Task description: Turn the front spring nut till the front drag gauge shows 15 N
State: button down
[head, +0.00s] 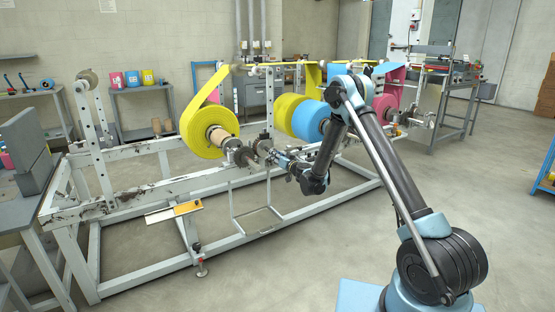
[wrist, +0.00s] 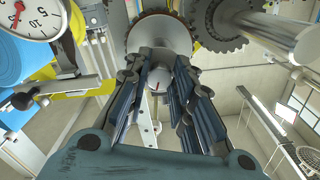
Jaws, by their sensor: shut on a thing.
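In the head view my gripper (head: 280,158) reaches the spindle end at the front of the stand. A white round drag gauge (wrist: 30,15) with a red needle is cut off at the wrist view's upper left. Its numerals are tilted, and I cannot read a sure value.
A second toothed wheel (wrist: 222,22) sits close on the right in the wrist view. A yellow roll (head: 205,130) and a blue roll (head: 308,121) hang on the white frame (head: 130,187).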

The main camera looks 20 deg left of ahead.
jog(key=shift+m, duration=0.3)
jog(key=c, duration=1.4)
grip_release()
jog(key=v, duration=0.7)
jog(key=shift+d, duration=0.15)
jog(key=shift+s, duration=0.1)
